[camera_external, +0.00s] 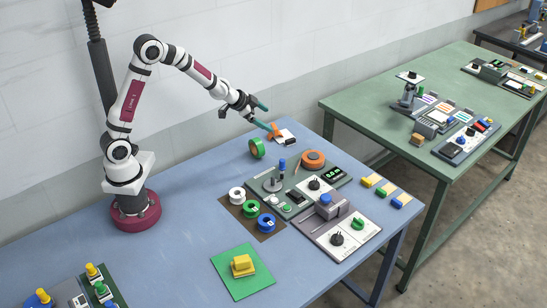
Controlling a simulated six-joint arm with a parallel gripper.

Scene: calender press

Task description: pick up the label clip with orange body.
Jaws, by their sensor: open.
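The label clip with the orange body (275,131) lies near the back right part of the blue table (190,198), at the edge of a white piece (287,138). My gripper (265,116) has teal fingers spread apart with nothing visible between them. It is just up and left of the clip in the picture, with the lower fingertip close to it. I cannot tell whether they touch. Part of the clip's outline is too small to make out.
A green tape roll (257,148) stands left of the clip. Several spools, including a white one (237,195), and a yellow block (242,265) are nearer. The table's left middle is clear.

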